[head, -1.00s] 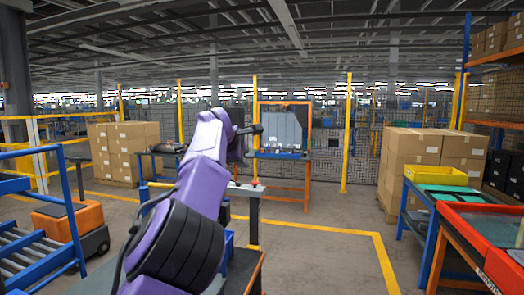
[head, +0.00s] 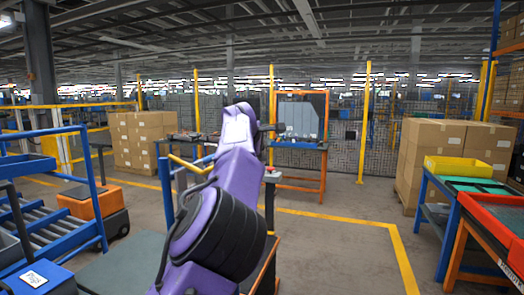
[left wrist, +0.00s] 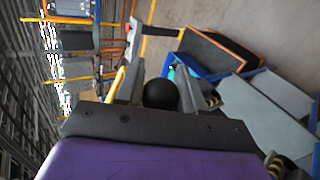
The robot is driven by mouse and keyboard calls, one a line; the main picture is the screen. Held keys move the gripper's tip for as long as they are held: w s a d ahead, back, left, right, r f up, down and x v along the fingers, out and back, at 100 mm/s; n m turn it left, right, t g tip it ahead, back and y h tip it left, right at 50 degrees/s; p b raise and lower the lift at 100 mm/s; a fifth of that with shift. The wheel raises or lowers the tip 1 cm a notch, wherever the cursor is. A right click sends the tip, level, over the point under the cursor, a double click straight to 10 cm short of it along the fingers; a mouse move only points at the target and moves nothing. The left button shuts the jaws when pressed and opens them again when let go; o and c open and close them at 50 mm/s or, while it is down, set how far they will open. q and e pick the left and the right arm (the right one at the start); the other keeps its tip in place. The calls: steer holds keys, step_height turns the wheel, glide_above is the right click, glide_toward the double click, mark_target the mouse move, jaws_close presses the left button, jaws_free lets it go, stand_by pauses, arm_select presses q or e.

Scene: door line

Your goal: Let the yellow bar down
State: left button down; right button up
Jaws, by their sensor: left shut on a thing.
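The yellow bar (head: 190,164) shows left of my arm in the head view. It slopes down to the right from near a blue post, and its right part is hidden behind my arm. In the left wrist view a short yellow length (left wrist: 117,82) lies just outside the left finger. My left gripper (left wrist: 160,84) is shut on a black round knob (left wrist: 160,94) between its two fingers. I cannot see how the knob joins the bar. In the head view the gripper's dark end (head: 268,128) is small. My right gripper is out of view.
A grey post with a red top (head: 272,172) stands just right of my arm. A blue roller conveyor (head: 50,205) and an orange cart (head: 92,204) are at left. Tables with a yellow bin (head: 458,166) are at right. The floor ahead right is open.

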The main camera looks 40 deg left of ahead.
arm_select(q)
steer(key=shift+a+f, duration=0.1)
steer(key=shift+f, duration=0.05)
steer(key=c, duration=0.8)
jaws_free()
steer(key=shift+o, duration=0.5)
steer(key=shift+a, duration=0.2)
steer(key=b+v, duration=0.3)
steer(key=v, duration=0.7)
steer(key=shift+s, duration=0.25)
steer(key=shift+d, duration=0.1)
